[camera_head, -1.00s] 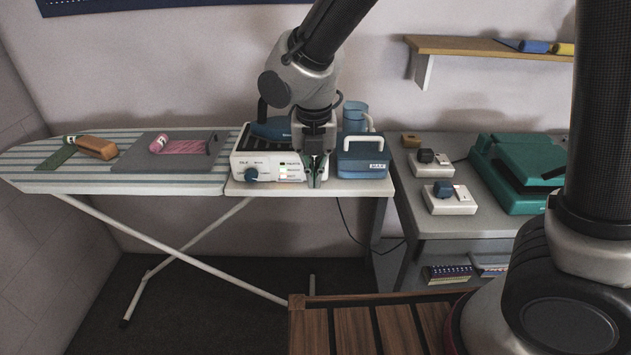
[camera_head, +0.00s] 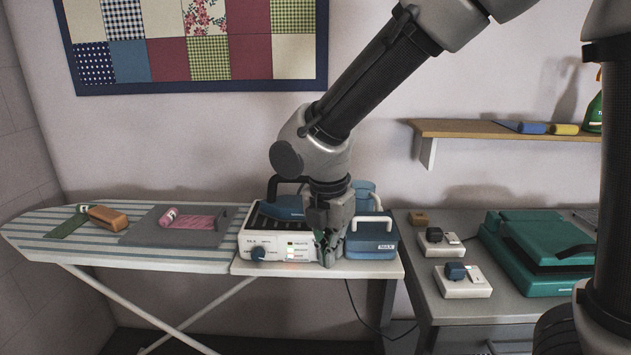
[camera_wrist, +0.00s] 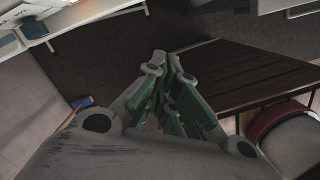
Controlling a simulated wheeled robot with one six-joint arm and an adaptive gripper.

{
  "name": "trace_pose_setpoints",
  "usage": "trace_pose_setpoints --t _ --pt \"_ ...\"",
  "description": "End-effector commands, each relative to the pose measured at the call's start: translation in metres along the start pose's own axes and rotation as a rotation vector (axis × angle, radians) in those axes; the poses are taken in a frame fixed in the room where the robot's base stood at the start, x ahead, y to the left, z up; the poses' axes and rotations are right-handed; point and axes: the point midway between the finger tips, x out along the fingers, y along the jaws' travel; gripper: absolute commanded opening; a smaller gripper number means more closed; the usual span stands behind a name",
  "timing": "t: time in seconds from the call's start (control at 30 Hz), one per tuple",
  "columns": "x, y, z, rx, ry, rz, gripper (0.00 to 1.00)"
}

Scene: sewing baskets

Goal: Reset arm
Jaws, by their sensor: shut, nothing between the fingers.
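My gripper (camera_head: 327,250) points down in front of the white and blue steam station on the side table, between its control panel and the blue water tank. Its green-padded fingers are closed with nothing between them. In the wrist view the gripper (camera_wrist: 172,62) shows its fingers together over the dark floor. My arm comes down from the upper right in the head view. Whether the fingertips touch the station's front cannot be told.
The steam station (camera_head: 268,242) and blue tank (camera_head: 372,240) stand close to my gripper. An ironing board (camera_head: 100,250) with cloth rolls is at left. A grey cabinet (camera_head: 415,270) at right holds switch boxes and a green press (camera_head: 535,245). A shelf (camera_head: 470,128) is above.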

Motion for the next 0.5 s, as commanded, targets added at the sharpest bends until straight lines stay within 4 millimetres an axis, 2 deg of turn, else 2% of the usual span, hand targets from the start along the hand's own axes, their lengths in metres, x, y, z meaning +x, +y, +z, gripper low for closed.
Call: trace_pose_setpoints --t 0.07,0.17,0.27,0.3,0.4,0.5 --pt "-0.001 -0.022 -0.001 0.274 0.004 -0.034 0.0" --pt "-0.016 -0.056 0.017 0.696 0.011 -0.046 0.0" --pt "-0.036 -0.104 0.045 1.177 0.03 -0.039 0.0" --pt "-0.046 -0.128 0.058 1.382 0.042 -0.03 0.0" --pt "-0.065 -0.185 0.081 1.816 0.084 0.007 0.0" --pt "-0.081 -0.237 0.095 2.131 0.136 0.072 0.0"
